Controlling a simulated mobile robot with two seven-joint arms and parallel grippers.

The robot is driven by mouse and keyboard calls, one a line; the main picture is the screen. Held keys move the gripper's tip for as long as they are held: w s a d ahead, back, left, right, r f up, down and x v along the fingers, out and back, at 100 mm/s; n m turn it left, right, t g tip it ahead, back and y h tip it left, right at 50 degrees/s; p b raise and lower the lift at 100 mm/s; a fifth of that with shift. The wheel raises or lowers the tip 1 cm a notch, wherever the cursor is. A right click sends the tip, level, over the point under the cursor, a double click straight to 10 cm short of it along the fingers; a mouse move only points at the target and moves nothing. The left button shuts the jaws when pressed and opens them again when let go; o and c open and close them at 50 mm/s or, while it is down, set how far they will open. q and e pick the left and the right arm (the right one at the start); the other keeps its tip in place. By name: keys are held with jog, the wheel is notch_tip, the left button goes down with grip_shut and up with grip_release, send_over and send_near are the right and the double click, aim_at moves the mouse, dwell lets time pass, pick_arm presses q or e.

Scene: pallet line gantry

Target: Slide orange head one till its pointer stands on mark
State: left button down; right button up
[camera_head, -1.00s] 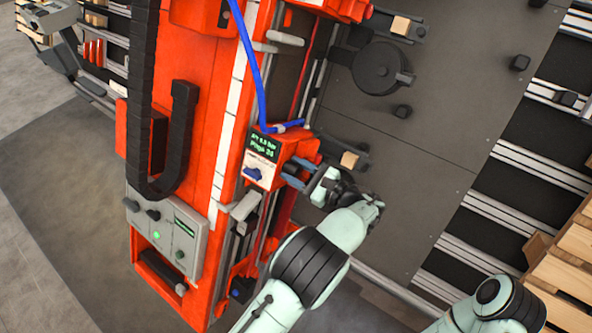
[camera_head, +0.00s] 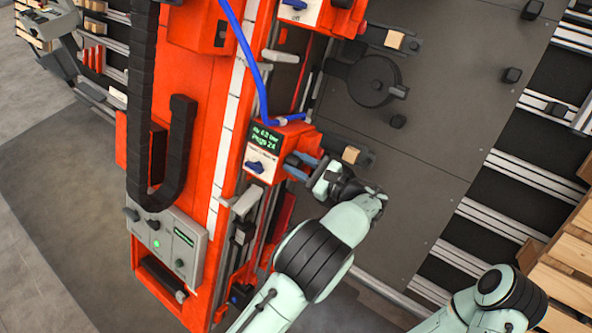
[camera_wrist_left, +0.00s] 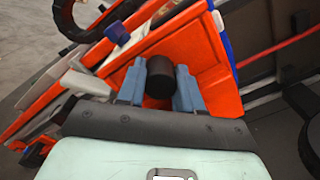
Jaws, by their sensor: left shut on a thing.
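The orange head (camera_head: 298,135) with a small green-lit display and a blue knob (camera_head: 262,166) sits on the rail of the tall orange beam. My left gripper (camera_head: 304,168) is at its right side. In the left wrist view, the blue fingers of the left gripper (camera_wrist_left: 160,88) are shut on a black round handle (camera_wrist_left: 160,75) on the orange head (camera_wrist_left: 195,48). A white graduated strip (camera_head: 231,115) runs along the beam left of the head. I cannot make out the pointer or the mark. My right gripper is out of view.
Another orange head (camera_head: 335,20) stands farther up the rail. A blue hose (camera_head: 257,72) runs to the held head. A grey lever (camera_head: 246,200) lies just below it. A grey plate (camera_head: 440,110) with a black disc (camera_head: 374,80) and wooden blocks lies to the right.

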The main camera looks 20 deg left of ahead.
pick_arm(q)
jog(key=shift+s+f, duration=0.25)
jog(key=shift+f, duration=0.45)
jog(key=c, duration=1)
grip_release()
jog(key=shift+s+a, duration=0.15)
jog(key=v, duration=1.3)
jog(key=shift+s+d+r, duration=0.15)
jog(key=shift+d, duration=0.1)
